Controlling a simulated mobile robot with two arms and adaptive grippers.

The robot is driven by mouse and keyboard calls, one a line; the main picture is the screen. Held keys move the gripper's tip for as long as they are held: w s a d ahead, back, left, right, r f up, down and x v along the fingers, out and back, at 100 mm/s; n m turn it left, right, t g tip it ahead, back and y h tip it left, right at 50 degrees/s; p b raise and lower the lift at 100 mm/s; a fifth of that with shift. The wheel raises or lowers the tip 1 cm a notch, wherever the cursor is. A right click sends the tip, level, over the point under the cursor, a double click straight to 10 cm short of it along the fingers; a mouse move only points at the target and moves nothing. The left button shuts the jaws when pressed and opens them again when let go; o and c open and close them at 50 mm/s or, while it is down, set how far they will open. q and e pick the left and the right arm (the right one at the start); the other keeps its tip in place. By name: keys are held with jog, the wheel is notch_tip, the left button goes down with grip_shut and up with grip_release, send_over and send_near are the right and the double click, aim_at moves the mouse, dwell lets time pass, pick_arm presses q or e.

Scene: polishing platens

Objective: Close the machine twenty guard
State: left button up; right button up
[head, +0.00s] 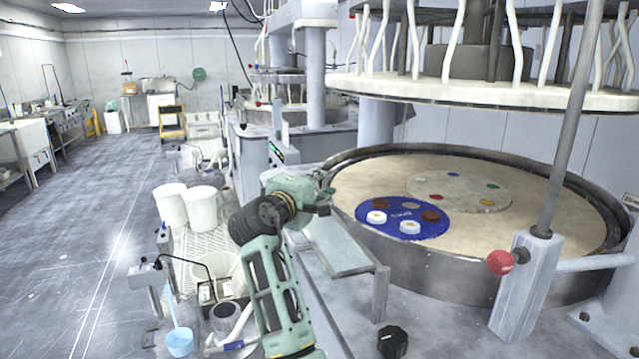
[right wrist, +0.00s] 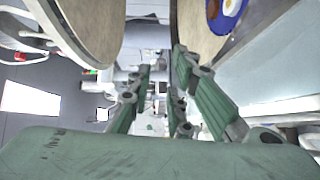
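The polishing machine has a round beige platen (head: 350,190) inside a dark metal rim, on the right of the head view. A grey post (head: 520,290) with a red ball knob (head: 500,262) and a tall grey rod (head: 571,130) stands at its front right. I cannot tell which part is the guard, or a machine number. My right gripper (head: 322,195) is beside the platen's left rim, apart from the post and knob. In the right wrist view its fingers (right wrist: 162,98) are spread with nothing between them. My left gripper is not in view.
A blue disc (head: 396,231) with white and brown pieces lies on the platen. The upper plate (head: 460,91) with white hoses hangs above it. A grey ledge (head: 345,258) and black knob (head: 392,341) are in front. White buckets (head: 170,205) stand left; floor beyond is clear.

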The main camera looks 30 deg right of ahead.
jog(key=v, duration=1.1)
